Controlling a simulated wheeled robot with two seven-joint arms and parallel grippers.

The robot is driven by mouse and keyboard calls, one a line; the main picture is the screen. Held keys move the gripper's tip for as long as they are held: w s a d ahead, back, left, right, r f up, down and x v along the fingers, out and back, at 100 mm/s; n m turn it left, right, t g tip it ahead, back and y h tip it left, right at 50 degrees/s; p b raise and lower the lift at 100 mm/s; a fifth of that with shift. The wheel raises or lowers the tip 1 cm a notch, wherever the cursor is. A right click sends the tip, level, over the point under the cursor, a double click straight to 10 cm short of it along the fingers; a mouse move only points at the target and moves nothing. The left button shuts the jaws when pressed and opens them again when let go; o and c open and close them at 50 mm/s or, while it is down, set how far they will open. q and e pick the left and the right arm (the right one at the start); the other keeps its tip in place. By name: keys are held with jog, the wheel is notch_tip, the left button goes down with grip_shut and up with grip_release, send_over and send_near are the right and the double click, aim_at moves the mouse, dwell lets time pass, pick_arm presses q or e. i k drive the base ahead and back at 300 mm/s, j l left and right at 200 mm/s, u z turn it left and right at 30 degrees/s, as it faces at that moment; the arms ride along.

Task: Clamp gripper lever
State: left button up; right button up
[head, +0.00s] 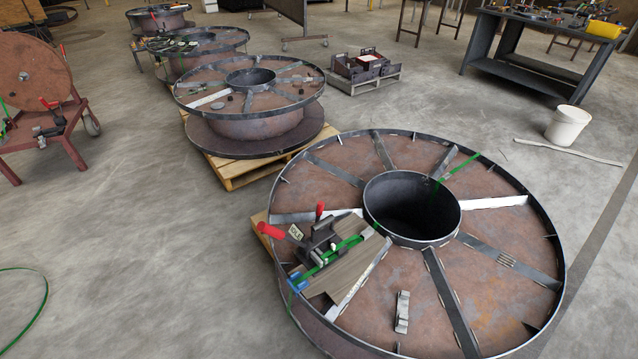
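A dark strapping tool (320,244) sits at the left part of the near steel reel (490,262), by a brown wooden board (345,270). One red-handled lever (271,230) sticks out to the left of the tool. A second, shorter red lever (320,210) stands up at its top. A green strap (345,244) runs by the tool, and a blue piece (297,281) sits at the reel's left rim. I cannot tell whether the levers are clamped. Neither of my grippers is in view.
A loose metal bracket (402,312) lies on the near reel. Another reel (250,88) stands behind on a wooden pallet (232,174). A red stand (42,125) is at left, a white bucket (567,126) at right. The floor at lower left is mostly clear.

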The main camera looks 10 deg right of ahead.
aim_at(320, 207)
jog(key=k+l+u, duration=0.1)
jog(key=l, duration=0.3)
jog(key=k+l+u, duration=0.1)
jog(key=k+l, duration=0.15)
jog(key=l, duration=0.15)
jog(key=k+l+u, duration=0.1)
jog(key=l, duration=0.25)
jog(key=k+l+u, duration=0.15)
jog(key=k+l, duration=0.15)
